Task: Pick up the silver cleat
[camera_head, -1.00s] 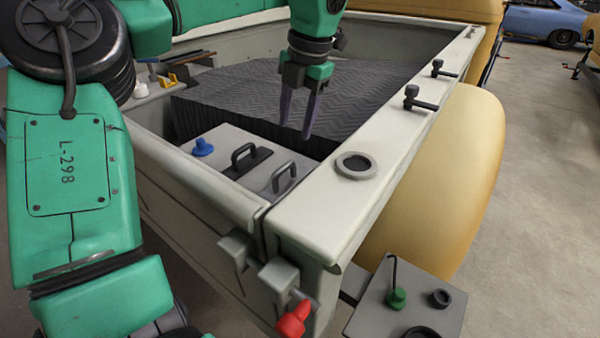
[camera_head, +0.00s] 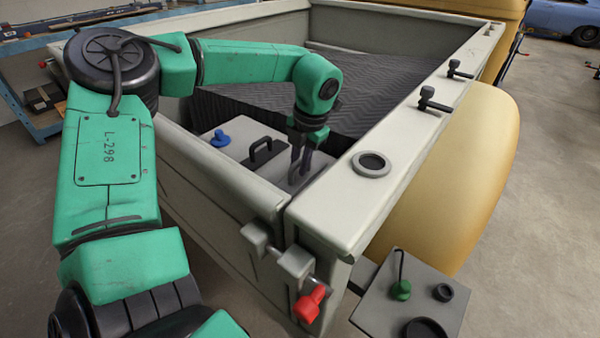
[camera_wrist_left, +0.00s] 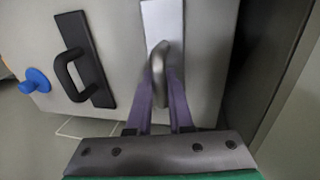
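The silver cleat (camera_wrist_left: 158,56) is a grey loop-shaped handle on a pale plate, standing on a light grey surface in the left wrist view. My left gripper (camera_wrist_left: 160,88) has its two purple-grey fingers on either side of the cleat's near end. Whether they press on it cannot be told. In the head view my left gripper (camera_head: 299,160) points down inside the truck bed's near corner and largely hides the cleat. My right gripper is not in view.
A black handle (camera_head: 265,151) and a blue knob (camera_head: 220,138) sit to the left on the same surface. The bed's right rail (camera_head: 340,205) with a dark ring (camera_head: 372,163) is close on the right. A dark quilted cover (camera_head: 390,85) lies behind.

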